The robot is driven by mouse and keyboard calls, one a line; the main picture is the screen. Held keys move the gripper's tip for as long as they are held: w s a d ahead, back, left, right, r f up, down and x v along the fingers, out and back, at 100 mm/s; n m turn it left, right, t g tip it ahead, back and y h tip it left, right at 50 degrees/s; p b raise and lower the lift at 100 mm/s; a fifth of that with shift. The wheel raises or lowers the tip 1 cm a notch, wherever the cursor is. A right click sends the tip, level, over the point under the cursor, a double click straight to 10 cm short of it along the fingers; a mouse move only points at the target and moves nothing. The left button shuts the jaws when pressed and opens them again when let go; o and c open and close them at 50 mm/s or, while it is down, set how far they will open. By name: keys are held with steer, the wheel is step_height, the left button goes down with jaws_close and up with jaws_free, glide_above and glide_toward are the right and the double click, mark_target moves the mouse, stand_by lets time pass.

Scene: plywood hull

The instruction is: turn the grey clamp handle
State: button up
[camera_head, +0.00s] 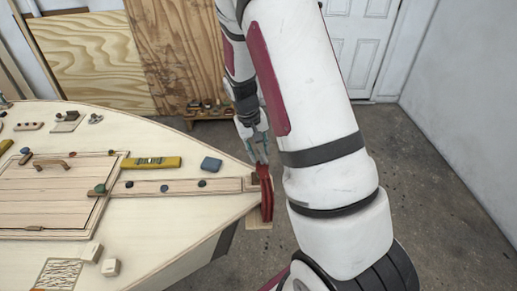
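A red clamp (266,195) sits at the pointed right end of the plywood hull (200,222). I cannot clearly make out its grey handle, which may be hidden by my gripper. My gripper (258,153) points down at the top of the red clamp, very close to it. The fingers are small and partly overlapped by my arm, so I cannot tell whether they are open or touch the clamp.
A yellow level (151,163) and a blue block (211,165) lie on the deck left of the clamp. Two pale blocks lie near the front, one of them here (111,267). A hatch with a handle (53,165) is at left. Concrete floor is clear at right.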

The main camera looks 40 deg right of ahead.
steer(key=shift+r, duration=0.2)
step_height(320, 180, up, 12)
steer(key=a, duration=0.2)
steer(key=shift+w+f, duration=0.25)
steer(key=shift+w, duration=0.15)
steer(key=shift+a, duration=0.1)
steer(key=shift+c, duration=0.5)
